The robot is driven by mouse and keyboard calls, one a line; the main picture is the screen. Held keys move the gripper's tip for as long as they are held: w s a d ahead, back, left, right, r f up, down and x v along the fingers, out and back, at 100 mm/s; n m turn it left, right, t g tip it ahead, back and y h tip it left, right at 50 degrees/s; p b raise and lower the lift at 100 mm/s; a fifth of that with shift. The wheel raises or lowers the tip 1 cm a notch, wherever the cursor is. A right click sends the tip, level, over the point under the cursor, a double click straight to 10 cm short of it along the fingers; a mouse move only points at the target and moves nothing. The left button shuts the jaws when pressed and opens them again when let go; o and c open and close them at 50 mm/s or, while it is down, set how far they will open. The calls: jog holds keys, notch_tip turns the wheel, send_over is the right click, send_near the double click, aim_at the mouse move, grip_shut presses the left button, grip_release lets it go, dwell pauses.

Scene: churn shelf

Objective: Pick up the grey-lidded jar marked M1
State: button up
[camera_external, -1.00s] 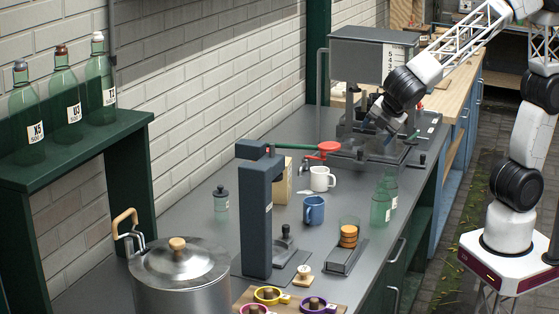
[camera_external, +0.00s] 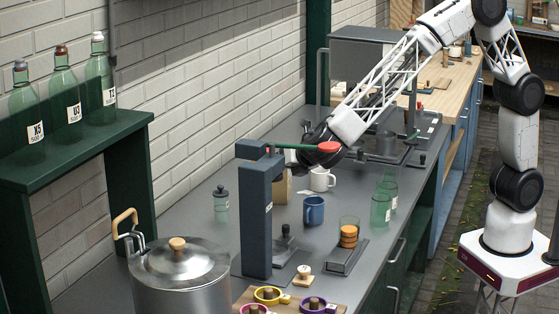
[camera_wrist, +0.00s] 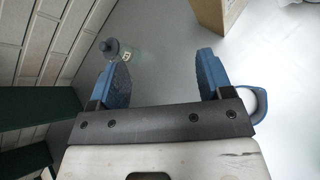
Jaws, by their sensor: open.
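The grey-lidded jar (camera_external: 221,203) stands upright on the grey counter near the brick wall, left of the dark lever post. It has pale green glass and a small label too small to read. The wrist view shows a jar with a grey lid (camera_wrist: 112,46) at upper left, beyond the left finger. My gripper (camera_wrist: 163,62) is open, with bare counter between its blue fingers. In the external view my wrist is over the counter behind the lever, right of the jar; the fingers are hidden there.
The dark post (camera_external: 257,220) with its green red-knobbed lever stands between jar and front. A beige box (camera_wrist: 216,10), white mug (camera_external: 321,179) and blue mug (camera_external: 314,210) are nearby. A steel pot (camera_external: 180,278) is front left; a bottle shelf (camera_external: 85,145) is left.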

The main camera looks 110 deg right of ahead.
aim_at(226, 204)
jog(key=w+f+n+t, duration=0.1)
jog(key=w+f+n, duration=0.1)
jog(key=w+f, duration=0.1)
jog(key=w+f+n+t, duration=0.1)
jog(key=w+f+n, duration=0.1)
jog(key=w, duration=0.3)
jog(key=w+d+f+n+h, duration=0.1)
jog(key=w+f+n, duration=0.1)
jog(key=w+f, duration=0.2)
jog(key=shift+w+f+t, duration=0.4)
jog(key=shift+w, duration=0.15)
jog(key=shift+d, duration=0.1)
jog(key=shift+x, duration=1.2)
jog(key=shift+x, duration=2.6)
jog(key=shift+w+r, duration=0.1)
jog(key=shift+w, duration=0.05)
jog(key=c, duration=1.1)
